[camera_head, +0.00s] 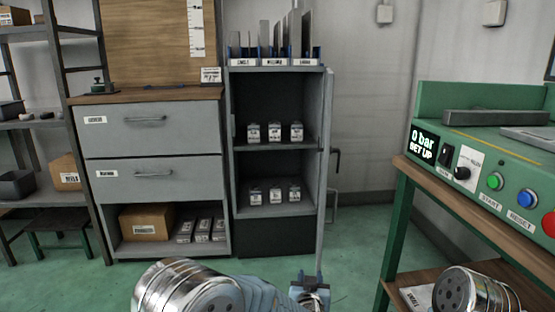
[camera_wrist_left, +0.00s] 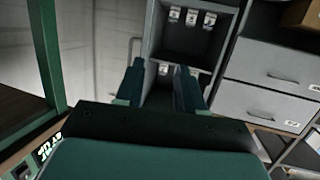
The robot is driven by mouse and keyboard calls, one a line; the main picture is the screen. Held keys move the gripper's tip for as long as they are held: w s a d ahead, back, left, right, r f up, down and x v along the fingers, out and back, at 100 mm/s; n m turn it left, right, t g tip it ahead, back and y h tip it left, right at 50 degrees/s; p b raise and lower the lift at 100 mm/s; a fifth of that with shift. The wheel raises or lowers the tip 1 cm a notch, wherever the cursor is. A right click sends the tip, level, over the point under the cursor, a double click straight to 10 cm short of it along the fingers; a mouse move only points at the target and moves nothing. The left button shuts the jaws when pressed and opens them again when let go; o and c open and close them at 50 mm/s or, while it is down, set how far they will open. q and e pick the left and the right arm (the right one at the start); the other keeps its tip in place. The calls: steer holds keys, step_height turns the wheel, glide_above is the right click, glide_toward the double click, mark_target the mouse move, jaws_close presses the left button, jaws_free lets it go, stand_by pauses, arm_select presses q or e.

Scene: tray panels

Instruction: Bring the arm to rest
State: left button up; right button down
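My left gripper (camera_head: 311,284) shows at the bottom centre of the head view, in front of the open grey cabinet (camera_head: 325,150). In the left wrist view its two dark fingers (camera_wrist_left: 160,82) stand apart with nothing held between them. Small labelled boxes on the cabinet shelves (camera_wrist_left: 192,17) show beyond the fingers, well away from them. My left arm's shiny metal joint is at the bottom of the head view. Another shiny joint of mine shows at the bottom right, but my right gripper is out of view.
A green bench (camera_head: 480,150) with buttons and a display reading "0 bar SET UP" stands at the right. A grey drawer unit (camera_head: 155,133) with a wooden top stands left of the cabinet. Shelving (camera_head: 40,120) is at the far left. The green floor between is clear.

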arm_select(q)
steer(key=s+a+f+n+g+p, duration=0.1)
steer(key=s+a+f+g+p, duration=0.25)
steer(key=s+a+f, duration=0.35)
steer(key=s+a+f+g+p, duration=0.2)
steer(key=s+a+f+g, duration=0.25)
steer(key=a+f, duration=0.45)
steer(key=s+a+f+n+g+h+p, duration=0.1)
steer(key=s+a+f+g, duration=0.1)
steer(key=s, duration=0.7)
steer(key=s+a+f+n+g+h+p, duration=0.1)
steer(key=s+g, duration=0.3)
steer(key=s, duration=0.5)
steer(key=shift+s+a+f+p, duration=0.3)
steer(key=shift+a+f+p, duration=0.2)
steer(key=shift+a+f, duration=0.2)
